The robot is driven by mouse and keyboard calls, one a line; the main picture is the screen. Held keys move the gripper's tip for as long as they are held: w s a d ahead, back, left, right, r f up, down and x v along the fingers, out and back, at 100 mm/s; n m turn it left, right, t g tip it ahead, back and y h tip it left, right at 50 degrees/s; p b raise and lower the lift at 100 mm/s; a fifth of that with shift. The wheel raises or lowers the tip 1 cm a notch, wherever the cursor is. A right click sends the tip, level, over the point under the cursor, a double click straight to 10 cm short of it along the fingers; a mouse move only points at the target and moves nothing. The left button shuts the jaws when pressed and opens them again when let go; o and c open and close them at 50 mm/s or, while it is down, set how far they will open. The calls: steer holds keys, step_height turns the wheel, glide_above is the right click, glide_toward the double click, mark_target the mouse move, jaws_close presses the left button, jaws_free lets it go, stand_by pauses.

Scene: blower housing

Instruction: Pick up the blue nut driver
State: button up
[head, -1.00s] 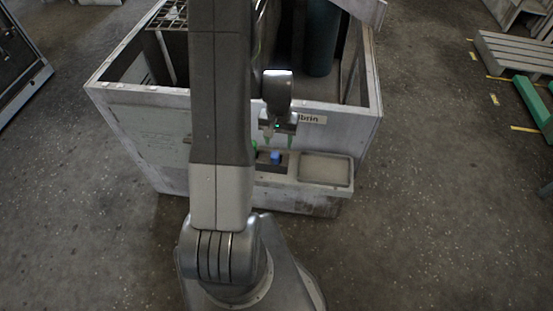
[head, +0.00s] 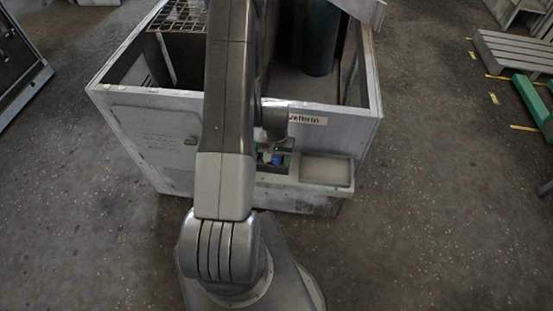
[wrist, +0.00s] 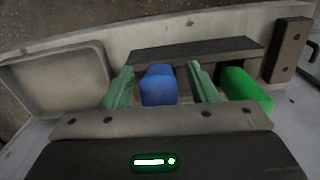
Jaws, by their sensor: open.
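The blue nut driver (wrist: 158,86) shows its blue handle in the wrist view, at a dark holder on the housing's front ledge. It also shows in the head view as a small blue spot (head: 277,159). My gripper (wrist: 161,78) is open, with one green finger on each side of the blue handle; small gaps show between handle and fingers. In the head view my gripper (head: 275,154) is down at the ledge, partly hidden by my arm. The lower part of the driver is hidden.
A green handle (wrist: 248,90) stands close outside the right finger. A shallow grey tray (wrist: 62,80) lies left of the gripper in the wrist view. The dark holder (wrist: 200,50) runs behind the handles. The blower housing wall (head: 345,122) rises behind the ledge.

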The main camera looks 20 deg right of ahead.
steer(key=shift+f, duration=0.3)
jaws_close()
steer(key=shift+r, duration=0.1)
steer(key=shift+r+b, duration=0.35)
steer(key=shift+r, duration=4.6)
